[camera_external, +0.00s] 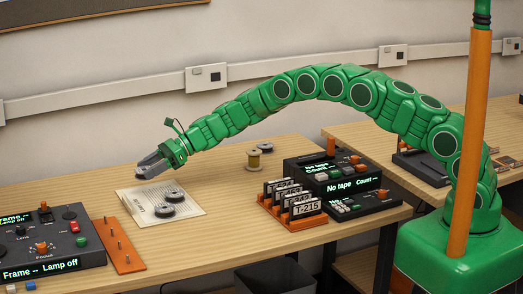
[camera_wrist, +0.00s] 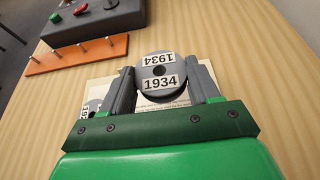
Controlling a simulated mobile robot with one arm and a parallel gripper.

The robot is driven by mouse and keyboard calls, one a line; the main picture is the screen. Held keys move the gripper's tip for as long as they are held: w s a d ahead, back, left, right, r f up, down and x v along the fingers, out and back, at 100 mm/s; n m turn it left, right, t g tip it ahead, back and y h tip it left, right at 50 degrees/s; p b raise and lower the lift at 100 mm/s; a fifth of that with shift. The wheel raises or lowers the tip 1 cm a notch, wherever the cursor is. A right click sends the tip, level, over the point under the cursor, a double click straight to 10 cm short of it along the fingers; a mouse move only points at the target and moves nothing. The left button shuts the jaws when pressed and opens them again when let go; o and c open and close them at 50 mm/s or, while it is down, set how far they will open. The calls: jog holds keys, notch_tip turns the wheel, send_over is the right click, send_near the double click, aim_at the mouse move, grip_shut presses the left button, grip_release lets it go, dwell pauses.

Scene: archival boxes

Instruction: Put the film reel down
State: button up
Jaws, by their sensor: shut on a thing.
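My gripper (camera_external: 151,166) is shut on a grey film reel (camera_wrist: 159,72) labelled 1934. In the wrist view the reel sits between the two grey fingers. In the external view my gripper is over the back-left part of a pale sheet (camera_external: 133,202) on the wooden table, and the held reel is mostly hidden by the fingers. I cannot tell whether the reel touches anything below. Two other dark reels lie on the sheet, one at its front (camera_external: 164,210) and one behind it (camera_external: 175,196). Part of a labelled reel (camera_wrist: 90,107) shows left of my fingers in the wrist view.
An orange peg strip (camera_external: 124,246) and a dark control console (camera_external: 50,245) are at the left. Bare table lies behind the sheet.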

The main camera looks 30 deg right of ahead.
aim_at(145, 194)
jog(key=shift+w+a+f, duration=0.45)
jog(key=shift+f, duration=0.3)
jog(key=shift+w+a+f, duration=0.4)
jog(key=shift+w+f, duration=0.05)
jog(key=shift+f, duration=0.3)
jog(key=shift+w+a+f, duration=0.1)
jog(key=shift+w+f, duration=0.05)
jog(key=shift+f, duration=1.6)
jog(key=shift+f, duration=0.15)
jog(key=o, duration=1.1)
jog(key=shift+o, duration=0.2)
